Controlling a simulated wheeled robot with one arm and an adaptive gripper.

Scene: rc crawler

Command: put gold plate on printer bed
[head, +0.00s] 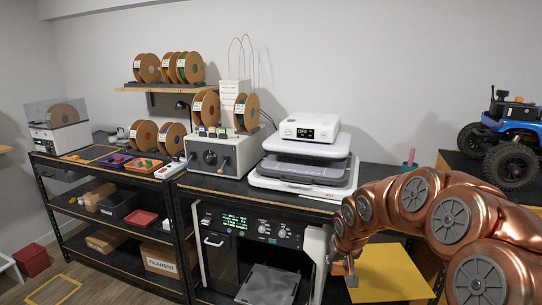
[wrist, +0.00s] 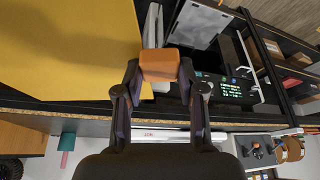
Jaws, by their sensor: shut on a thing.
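The gold plate (head: 392,272) is a flat yellow sheet at the lower right of the head view, in front of the bench. It fills the upper left of the wrist view (wrist: 65,45). My gripper (head: 350,275) is at the plate's left edge. In the wrist view, my gripper (wrist: 160,75) is shut on an orange block at the plate's edge. The printer bed (head: 268,286) is a grey square inside the open printer, left of my gripper and apart from the plate. It also shows in the wrist view (wrist: 197,24).
The printer (head: 250,225) has a dark frame with a control panel above its opening and a pale post (head: 315,265) at the right side. A flat white machine (head: 305,170) stands on the bench above. Shelves (head: 110,215) with boxes stand left.

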